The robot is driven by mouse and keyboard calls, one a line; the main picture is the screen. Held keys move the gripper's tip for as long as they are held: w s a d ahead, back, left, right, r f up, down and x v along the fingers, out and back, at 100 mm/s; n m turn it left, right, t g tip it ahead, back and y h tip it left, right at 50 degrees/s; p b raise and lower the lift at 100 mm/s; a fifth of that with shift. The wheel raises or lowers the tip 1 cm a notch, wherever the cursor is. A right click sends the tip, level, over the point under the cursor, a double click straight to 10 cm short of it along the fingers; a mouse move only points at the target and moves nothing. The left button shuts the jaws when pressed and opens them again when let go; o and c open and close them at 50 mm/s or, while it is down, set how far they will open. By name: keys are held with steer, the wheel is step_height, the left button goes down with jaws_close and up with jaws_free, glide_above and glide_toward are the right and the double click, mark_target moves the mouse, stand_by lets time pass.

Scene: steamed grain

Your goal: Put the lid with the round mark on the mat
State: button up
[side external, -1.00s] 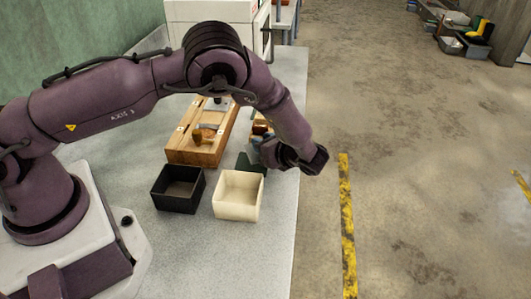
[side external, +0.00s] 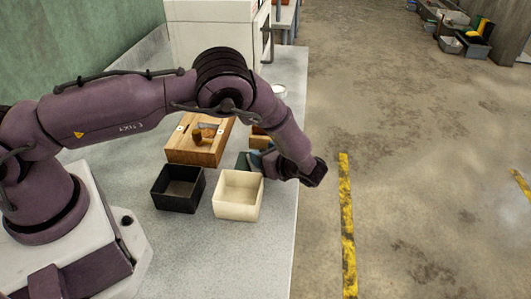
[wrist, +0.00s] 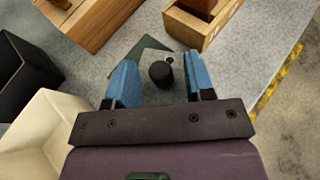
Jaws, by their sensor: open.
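In the wrist view my gripper (wrist: 162,84) is open, its two blue fingers apart. A small pale round spot (wrist: 169,60) shows just beyond the knob. The grey surface around the knob could be a lid, but its outline is unclear. A dark green flat piece (wrist: 145,46), which looks like the mat, lies just beyond the fingers. In the side view the green piece (side external: 243,162) shows beside my gripper, which hides the knob.
A cream open box (side external: 238,207) and a black open box (side external: 168,201) stand in front. A long wooden box (side external: 187,153) lies behind them. A smaller wooden box (wrist: 186,33) holds a brown block. The table's right edge is near my gripper.

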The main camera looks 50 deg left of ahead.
steer(key=shift+r, duration=0.15)
steer(key=v, duration=1.2)
steer(key=s+a+r+n+h, duration=0.4)
steer(key=r+n, duration=0.1)
steer(key=r, duration=0.6)
steer(key=s+a+r+n+h, duration=0.3)
steer(key=r+n+h, duration=0.1)
steer(key=r, duration=0.6)
steer(key=s+a+r+n+t+h, duration=0.1)
steer(key=s+r+n+t+h, duration=0.1)
steer(key=s, duration=0.7)
steer(key=s+a+r+n+t+h, duration=0.1)
steer(key=s+r+n+t+h, duration=0.2)
steer(key=s+r+n, duration=0.2)
steer(key=s+n, duration=0.2)
steer(key=s, duration=0.1)
steer(key=shift+s+t, duration=0.3)
steer(key=shift+s, duration=0.05)
